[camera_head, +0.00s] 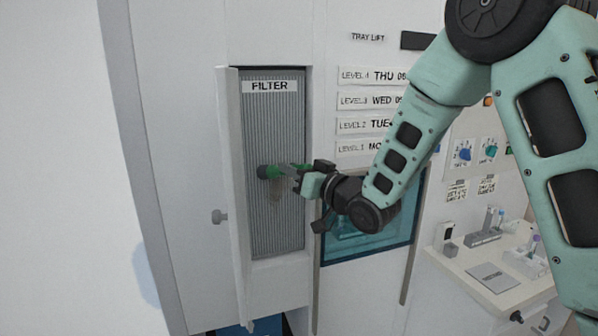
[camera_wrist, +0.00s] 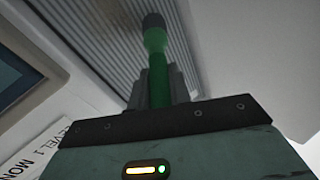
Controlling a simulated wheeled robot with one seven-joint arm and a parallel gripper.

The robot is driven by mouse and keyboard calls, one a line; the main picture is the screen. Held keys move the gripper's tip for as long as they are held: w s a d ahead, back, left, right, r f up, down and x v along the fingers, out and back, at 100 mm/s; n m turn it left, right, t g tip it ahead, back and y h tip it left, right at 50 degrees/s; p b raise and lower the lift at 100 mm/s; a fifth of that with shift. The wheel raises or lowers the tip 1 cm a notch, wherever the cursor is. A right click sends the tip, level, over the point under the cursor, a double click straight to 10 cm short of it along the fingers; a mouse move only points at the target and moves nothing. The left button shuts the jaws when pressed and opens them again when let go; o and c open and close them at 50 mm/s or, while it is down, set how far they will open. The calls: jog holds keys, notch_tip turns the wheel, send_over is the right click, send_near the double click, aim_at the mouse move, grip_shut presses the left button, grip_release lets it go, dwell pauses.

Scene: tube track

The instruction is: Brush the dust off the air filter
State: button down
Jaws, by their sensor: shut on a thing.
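The air filter (camera_head: 274,120) is a tall grey ribbed panel marked FILTER, set in a recess in the white machine. A brownish dust patch (camera_head: 275,190) shows on its lower middle, and the ribs also show in the wrist view (camera_wrist: 105,40). My gripper (camera_head: 299,176) is shut on the green handle of a brush (camera_head: 275,171). The brush's dark end (camera_head: 262,172) is at the filter, at mid-height. In the wrist view the green brush (camera_wrist: 156,75) stands out between the fingers, its dark tip toward the ribs. I cannot tell whether the tip touches them.
A blue-tinted window (camera_head: 375,235) and level labels (camera_head: 368,100) are right of the recess. A shelf (camera_head: 480,270) with small items is at the lower right.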

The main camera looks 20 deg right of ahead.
jog(key=shift+a, duration=0.65)
jog(key=shift+d, duration=0.1)
jog(key=shift+d+b, duration=0.45)
jog(key=shift+d, duration=0.4)
jog(key=shift+d, duration=0.1)
jog(key=shift+d, duration=0.8)
jog(key=shift+a+b, duration=0.2)
jog(key=shift+b, duration=0.1)
jog(key=shift+a+b, duration=0.3)
jog(key=shift+a, duration=0.5)
jog(key=shift+a, duration=0.1)
